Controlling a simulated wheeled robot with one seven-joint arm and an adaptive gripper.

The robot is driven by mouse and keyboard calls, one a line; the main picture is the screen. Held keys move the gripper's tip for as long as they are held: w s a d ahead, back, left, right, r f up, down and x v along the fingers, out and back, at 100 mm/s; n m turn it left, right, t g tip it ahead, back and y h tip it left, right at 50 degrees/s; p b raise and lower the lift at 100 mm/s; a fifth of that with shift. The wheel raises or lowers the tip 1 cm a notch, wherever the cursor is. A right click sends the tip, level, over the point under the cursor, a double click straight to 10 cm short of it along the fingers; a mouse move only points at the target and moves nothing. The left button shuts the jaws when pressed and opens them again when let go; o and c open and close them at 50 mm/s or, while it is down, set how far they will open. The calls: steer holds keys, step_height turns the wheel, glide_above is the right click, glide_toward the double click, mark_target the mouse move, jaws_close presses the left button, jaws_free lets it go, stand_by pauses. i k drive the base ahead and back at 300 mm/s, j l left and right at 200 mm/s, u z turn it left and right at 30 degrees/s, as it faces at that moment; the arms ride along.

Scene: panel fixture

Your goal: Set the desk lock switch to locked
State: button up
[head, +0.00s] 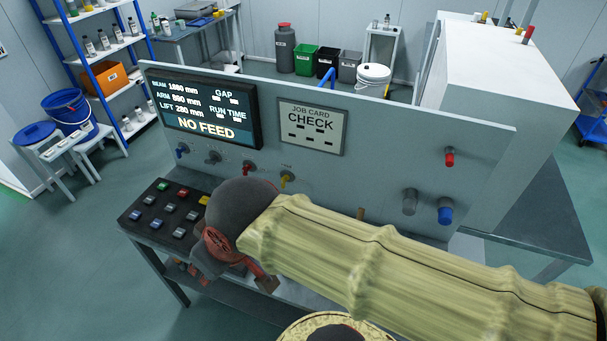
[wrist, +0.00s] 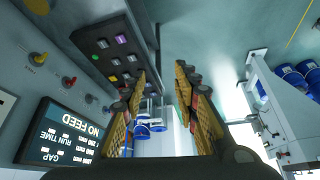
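The upright panel (head: 375,140) carries a row of small switches under the screen: blue (head: 181,150), grey (head: 213,157), red (head: 248,168) and yellow (head: 287,178). A red-tipped switch (head: 449,158), a grey knob (head: 409,202) and a blue knob (head: 445,211) are at its right. Labels are too small to read, so I cannot tell which is the desk lock switch. My gripper (head: 233,275) is over the front of the desk, apart from the panel, hiding part of the button console (head: 150,215). In the wrist view my gripper (wrist: 162,78) is open, with nothing between its fingers.
The screen (head: 203,108) reads NO FEED, and a job card (head: 312,127) reads CHECK. My arm covers the panel's lower middle and the desk there. The wrist view is upside down and shows the console (wrist: 115,50) left of the fingers.

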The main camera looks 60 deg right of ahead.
mark_target(286, 177)
steer(key=z, duration=1.45)
